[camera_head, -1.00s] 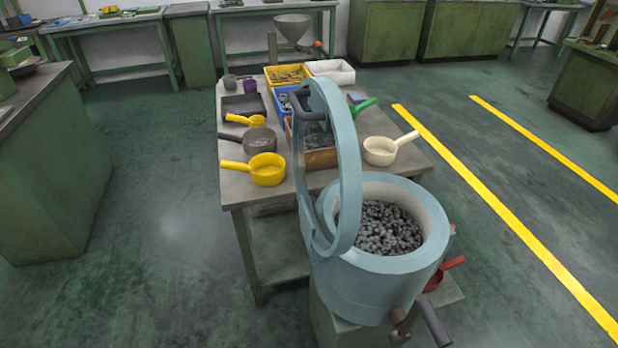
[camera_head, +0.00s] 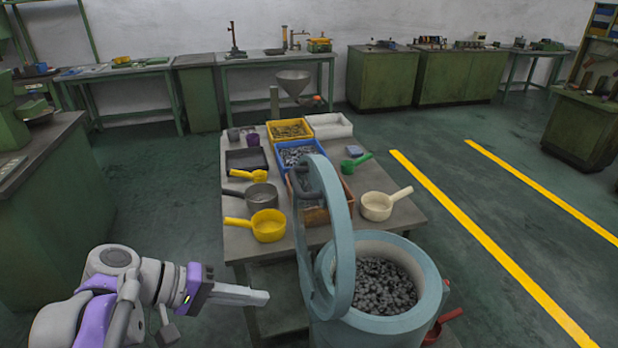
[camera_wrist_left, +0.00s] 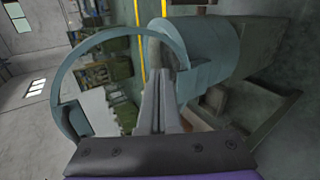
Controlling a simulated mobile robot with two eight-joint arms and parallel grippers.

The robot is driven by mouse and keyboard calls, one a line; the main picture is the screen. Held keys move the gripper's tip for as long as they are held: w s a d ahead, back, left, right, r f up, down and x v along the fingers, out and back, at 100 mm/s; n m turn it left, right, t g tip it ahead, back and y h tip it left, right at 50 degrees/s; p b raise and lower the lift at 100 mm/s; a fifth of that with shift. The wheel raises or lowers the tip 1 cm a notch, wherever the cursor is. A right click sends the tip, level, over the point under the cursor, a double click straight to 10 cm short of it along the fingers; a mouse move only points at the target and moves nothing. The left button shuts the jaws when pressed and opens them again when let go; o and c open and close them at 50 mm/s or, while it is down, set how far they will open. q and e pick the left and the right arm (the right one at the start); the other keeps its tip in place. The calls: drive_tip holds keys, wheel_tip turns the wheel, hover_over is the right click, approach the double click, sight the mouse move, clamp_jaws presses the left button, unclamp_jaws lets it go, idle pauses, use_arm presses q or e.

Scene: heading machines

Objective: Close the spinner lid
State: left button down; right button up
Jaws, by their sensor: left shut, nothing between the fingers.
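The spinner (camera_head: 398,330) is a light-blue round drum full of small dark metal parts (camera_head: 378,285). Its ring-shaped lid (camera_head: 340,225) stands open, upright at the drum's left side, with a dark handle near its top. My left gripper (camera_head: 262,297) is shut and empty, to the left of the lid and apart from it in the head view. In the left wrist view the shut fingers (camera_wrist_left: 162,88) point toward the drum (camera_wrist_left: 210,55), and the lid (camera_wrist_left: 62,78) shows to their left. My right gripper is not in view.
A table (camera_head: 232,240) behind the spinner holds yellow scoops (camera_head: 268,225), a cream scoop (camera_head: 376,206), a green scoop (camera_head: 350,165) and several bins, including a yellow one (camera_head: 290,130). A red scoop (camera_head: 440,325) is by the drum's right side. Floor to the left is clear.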

use_arm(q)
drive_tip(key=w+a+r+t+h+p, duration=0.1)
drive_tip(key=w+a+r+h, duration=0.15)
drive_tip(key=r, duration=0.55)
drive_tip(key=w+a+r+h+p, duration=0.1)
drive_tip(key=w+r+h, duration=0.2)
drive_tip(key=r, duration=0.5)
approach(327, 194)
drive_tip(key=shift+m+y, duration=0.25)
drive_tip(key=shift+m, duration=0.15)
drive_tip(key=x, duration=0.7)
drive_tip(key=shift+r+p, duration=0.1)
drive_tip(key=shift+p, duration=0.25)
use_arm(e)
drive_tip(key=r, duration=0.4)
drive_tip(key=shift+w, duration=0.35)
